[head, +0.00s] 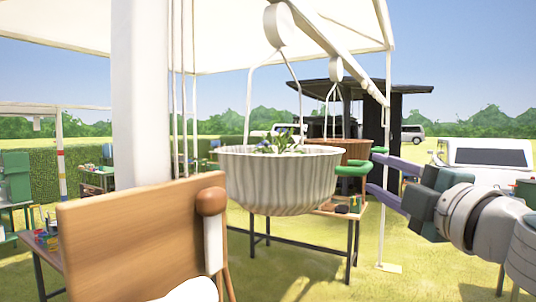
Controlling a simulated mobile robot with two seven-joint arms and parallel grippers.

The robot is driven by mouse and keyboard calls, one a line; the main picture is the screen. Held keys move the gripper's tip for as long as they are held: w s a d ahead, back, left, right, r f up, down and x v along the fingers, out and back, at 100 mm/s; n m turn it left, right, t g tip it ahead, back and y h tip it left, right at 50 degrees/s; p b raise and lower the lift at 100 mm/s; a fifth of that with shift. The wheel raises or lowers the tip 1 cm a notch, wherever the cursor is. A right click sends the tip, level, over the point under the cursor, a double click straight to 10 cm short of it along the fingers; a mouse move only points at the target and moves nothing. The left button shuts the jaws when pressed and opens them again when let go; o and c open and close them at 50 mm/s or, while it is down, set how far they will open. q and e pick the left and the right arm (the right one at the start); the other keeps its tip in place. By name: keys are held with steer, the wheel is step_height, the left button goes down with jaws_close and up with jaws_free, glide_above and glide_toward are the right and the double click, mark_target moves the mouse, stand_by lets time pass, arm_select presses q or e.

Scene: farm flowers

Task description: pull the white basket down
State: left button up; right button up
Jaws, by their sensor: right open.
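The white basket (280,181) is a ribbed round planter with green plants in it. It hangs upright in the middle of the head view from thin white hangers below a round white pulley (279,26). My right gripper (364,168) comes in from the right, with purple fingers and green tips. It is open, and its tips are just right of the basket's rim. I cannot tell whether they touch it. Nothing shows between the fingers. My left gripper is not in view.
A brown basket (355,149) hangs behind on another pulley (336,69). A white post (140,95) and a wooden board (140,243) with a brown knob (211,201) stand at the left. Grass lies open at the lower right.

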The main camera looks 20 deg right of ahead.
mark_target(355, 163)
steer(key=w, duration=0.2)
steer(key=w+p, duration=0.1)
steer(key=w, duration=0.1)
steer(key=w+r, duration=0.1)
steer(key=w, duration=0.1)
steer(key=shift+w+d, duration=0.15)
steer(key=shift+d, duration=0.15)
steer(key=shift+w, duration=0.65)
steer(key=shift+c, duration=0.2)
jaws_close()
